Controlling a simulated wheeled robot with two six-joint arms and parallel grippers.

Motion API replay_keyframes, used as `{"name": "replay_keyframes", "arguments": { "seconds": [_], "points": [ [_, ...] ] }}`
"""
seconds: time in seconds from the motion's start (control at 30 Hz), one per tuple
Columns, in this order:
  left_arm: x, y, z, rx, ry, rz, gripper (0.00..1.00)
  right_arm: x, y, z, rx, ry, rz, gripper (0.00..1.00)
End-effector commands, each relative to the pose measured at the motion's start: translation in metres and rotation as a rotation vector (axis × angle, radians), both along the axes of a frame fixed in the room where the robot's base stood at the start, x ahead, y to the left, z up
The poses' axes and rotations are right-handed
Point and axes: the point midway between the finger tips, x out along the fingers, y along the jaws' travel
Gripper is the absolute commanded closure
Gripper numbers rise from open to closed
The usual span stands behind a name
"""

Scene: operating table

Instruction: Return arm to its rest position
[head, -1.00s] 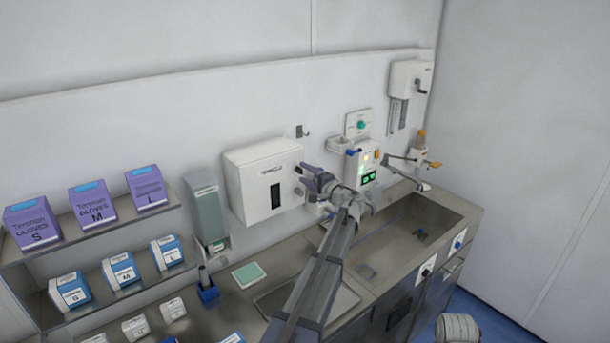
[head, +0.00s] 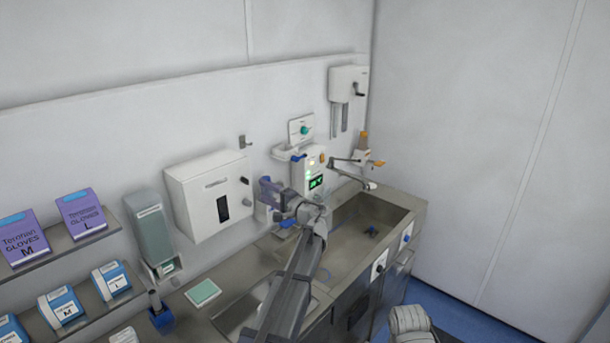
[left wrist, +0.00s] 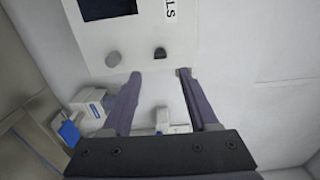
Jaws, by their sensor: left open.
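My left arm reaches up from the bottom of the head view, and its left gripper (head: 266,190) is in the air over the counter, just right of the white wall dispenser (head: 212,200). In the left wrist view the two purple fingers of this gripper (left wrist: 156,74) stand apart with nothing between the tips. Beyond them is a white panel (left wrist: 125,40) with a dark window and two knobs.
The steel sink (head: 365,225) lies right of the gripper, with a tap (head: 352,163) over it. A control panel (head: 312,172) is on the wall behind. A green soap dispenser (head: 150,232) and glove shelves (head: 75,245) stand left. The floor at right looks clear.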

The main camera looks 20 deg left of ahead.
Motion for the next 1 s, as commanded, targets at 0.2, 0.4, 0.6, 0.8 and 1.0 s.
{"name": "replay_keyframes", "arguments": {
  "seconds": [0.2, 0.4, 0.6, 0.8, 1.0],
  "points": [
    [-0.015, -0.014, -0.022, -0.066, -0.004, 0.004, 0.40, 0.000, 0.000, -0.009, 0.000, 0.000, 0.001, 1.00],
    [-0.076, -0.079, -0.114, -0.378, 0.018, 0.026, 0.40, 0.000, 0.000, -0.037, -0.001, 0.000, 0.004, 1.00],
    [-0.151, -0.164, -0.207, -0.724, 0.115, 0.054, 0.40, 0.000, 0.000, -0.063, -0.002, 0.000, 0.007, 1.00],
    [-0.236, -0.252, -0.280, -1.034, 0.278, 0.079, 0.40, 0.000, 0.000, -0.087, -0.002, 0.001, 0.011, 1.00],
    [-0.309, -0.319, -0.318, -1.255, 0.449, 0.096, 0.40, 0.000, 0.000, -0.104, -0.003, 0.000, 0.013, 1.00]
  ]
}}
